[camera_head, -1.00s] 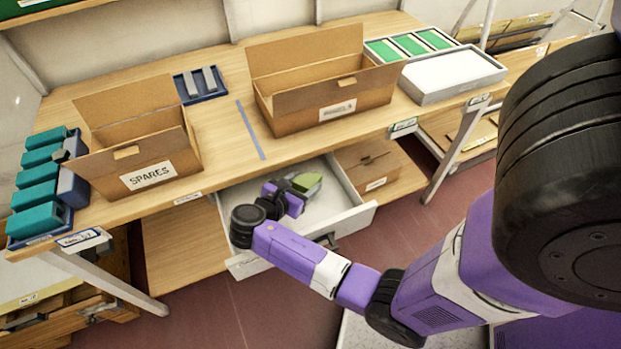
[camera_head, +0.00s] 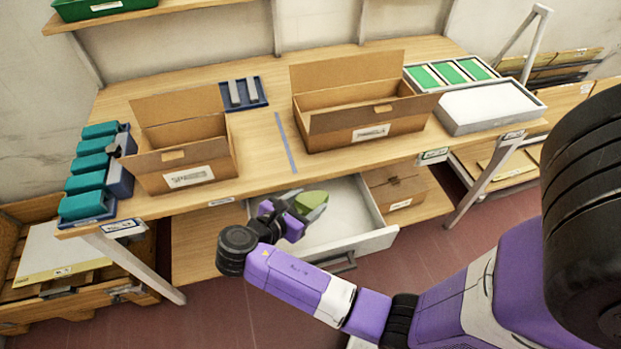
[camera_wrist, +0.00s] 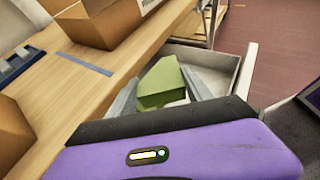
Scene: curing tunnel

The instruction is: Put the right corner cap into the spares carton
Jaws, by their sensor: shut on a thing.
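A green corner cap (camera_head: 311,201) is held by my gripper (camera_head: 290,212) over the open drawer (camera_head: 340,213) below the bench. In the wrist view the green cap (camera_wrist: 162,83) sits between my two grey fingers, with the drawer around and behind it. The spares carton (camera_head: 188,176) stands open on the left part of the bench top, its label facing front. My gripper is to the right of this carton and lower than the bench top. The carton's inside floor is hidden.
A second open carton (camera_head: 365,135) stands mid-bench, right of a blue tape line (camera_head: 286,142). Teal-topped blocks (camera_head: 88,206) are at the left end. A small blue tray (camera_head: 243,93) is at the back. A closed box (camera_head: 397,192) sits on the lower shelf.

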